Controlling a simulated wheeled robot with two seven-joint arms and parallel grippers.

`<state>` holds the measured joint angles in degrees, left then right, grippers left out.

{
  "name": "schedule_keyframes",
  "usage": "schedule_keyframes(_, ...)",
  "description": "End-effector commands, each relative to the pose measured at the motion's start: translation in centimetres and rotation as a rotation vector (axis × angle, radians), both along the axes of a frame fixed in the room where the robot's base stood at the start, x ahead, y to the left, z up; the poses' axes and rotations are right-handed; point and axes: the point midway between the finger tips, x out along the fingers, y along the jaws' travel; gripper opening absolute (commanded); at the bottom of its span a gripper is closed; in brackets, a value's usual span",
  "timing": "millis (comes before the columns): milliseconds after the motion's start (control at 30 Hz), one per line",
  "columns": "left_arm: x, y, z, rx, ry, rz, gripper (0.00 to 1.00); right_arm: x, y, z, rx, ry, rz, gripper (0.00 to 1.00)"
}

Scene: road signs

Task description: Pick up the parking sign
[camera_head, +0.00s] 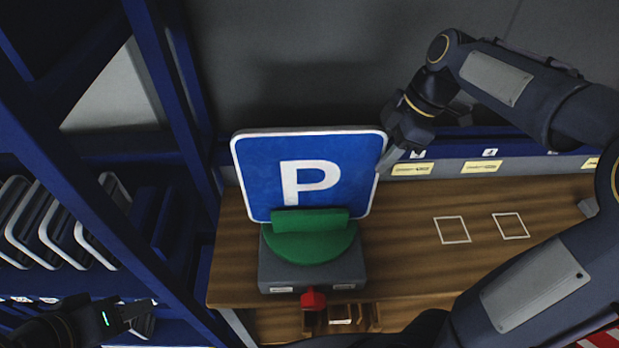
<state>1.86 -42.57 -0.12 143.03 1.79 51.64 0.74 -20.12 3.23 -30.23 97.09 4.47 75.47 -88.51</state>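The parking sign (262,168) is a blue square plate with a white P and a white rim. It stands upright, leaning slightly back, in a green holder (312,243) on a grey block. My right gripper (384,163) is at the sign's upper right edge, its fingertips touching or very close to it. Whether the fingers are closed on the edge cannot be told. My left gripper (146,310) is low at the left, far from the sign, beside the blue shelf; its finger opening is unclear.
The grey block (312,272) has a red knob (313,299) at its front and stands on a wooden table (400,262). White outlined squares mark the clear table top at right. A blue rack (165,110) with several white-rimmed plates (45,225) stands at left.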

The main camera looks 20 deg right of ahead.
Motion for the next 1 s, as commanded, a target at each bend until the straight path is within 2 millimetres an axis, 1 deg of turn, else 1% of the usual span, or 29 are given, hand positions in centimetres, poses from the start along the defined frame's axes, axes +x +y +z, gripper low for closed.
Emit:
schedule_keyframes(167, 0.00, 0.00, -0.02, 0.000, 0.000, 0.000, 0.36, 0.01, 0.00, -0.04, 0.000, -0.001, 0.000, 0.40)
schedule_keyframes(267, 0.00, 0.00, -0.02, 0.000, 0.000, 0.000, 0.36, 0.01, 0.00, -0.03, 0.000, 0.000, 0.000, 0.28)
schedule_keyframes(400, 0.00, 0.00, -0.02, 0.000, 0.000, 0.000, 0.36, 0.01, -0.01, -0.01, 0.000, 0.000, 0.000, 0.10)
schedule_keyframes(467, 0.00, 0.00, -0.02, 0.000, 0.000, 0.000, 0.36, 0.01, -0.01, -0.01, 0.000, 0.000, 0.000, 0.02)
schedule_keyframes(500, 0.00, 0.00, -0.02, 0.000, 0.000, 0.000, 0.36, 0.01, -0.01, 0.00, 0.000, 0.000, 0.000, 0.00)
schedule_keyframes(1000, 0.00, 0.00, -0.02, 0.000, 0.000, 0.000, 0.36, 0.01, -0.02, 0.01, 0.000, -0.001, 0.000, 0.00)
